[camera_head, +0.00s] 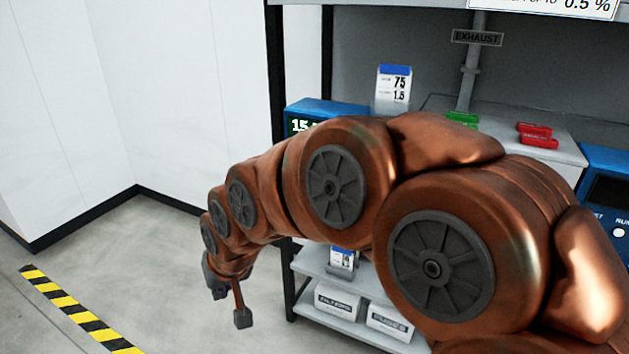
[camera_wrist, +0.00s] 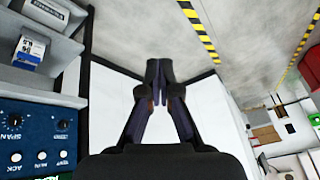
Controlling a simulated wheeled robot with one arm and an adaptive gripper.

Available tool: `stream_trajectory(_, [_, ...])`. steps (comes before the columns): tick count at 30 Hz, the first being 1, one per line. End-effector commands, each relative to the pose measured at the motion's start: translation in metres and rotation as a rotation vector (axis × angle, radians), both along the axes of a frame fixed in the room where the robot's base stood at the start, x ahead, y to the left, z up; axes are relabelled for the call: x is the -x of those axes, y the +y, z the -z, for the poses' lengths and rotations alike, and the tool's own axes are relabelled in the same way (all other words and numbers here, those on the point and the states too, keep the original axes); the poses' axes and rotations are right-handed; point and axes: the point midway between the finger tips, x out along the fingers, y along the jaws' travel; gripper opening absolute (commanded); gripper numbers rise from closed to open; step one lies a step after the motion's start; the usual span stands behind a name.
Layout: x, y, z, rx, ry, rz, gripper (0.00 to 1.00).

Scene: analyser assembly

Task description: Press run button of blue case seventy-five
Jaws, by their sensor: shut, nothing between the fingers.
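The left blue case (camera_head: 325,107) stands on the bench with a card reading 75 (camera_head: 395,85) beside or behind its top. In the wrist view a dark blue panel (camera_wrist: 35,128) with knobs, small labels and pale round buttons lies at the lower left. One label there seems to read RUN, but the print is small. My gripper (camera_wrist: 158,72) is shut and empty, pointing at the floor and white wall, apart from the panel. It hangs low left of the bench in the head view (camera_head: 217,288).
A second blue case (camera_head: 606,170) stands at the right, with a white button (camera_head: 619,232) by a run label. Green (camera_head: 462,118) and red (camera_head: 536,130) pieces lie between. White boxes (camera_head: 338,301) sit on the lower shelf. Floor left of the bench is open, with a striped line (camera_head: 75,310).

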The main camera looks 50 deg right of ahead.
Motion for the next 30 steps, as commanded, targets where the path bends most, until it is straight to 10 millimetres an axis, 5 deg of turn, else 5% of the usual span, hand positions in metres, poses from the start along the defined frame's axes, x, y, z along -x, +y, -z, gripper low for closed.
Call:
stream_trajectory(1, [-0.024,-0.011,0.022,-0.021,-0.068,0.048,0.00])
stream_trajectory(6, [-0.098,-0.055,0.029,-0.090,-0.337,0.203,0.00])
stream_trajectory(15, [-0.177,-0.174,0.018,-0.218,-0.829,0.488,0.00])
stream_trajectory(24, [-0.173,-0.301,-0.002,-0.303,-1.280,0.708,0.00])
stream_trajectory(30, [-0.157,-0.339,-0.012,-0.321,-1.423,0.764,0.00])
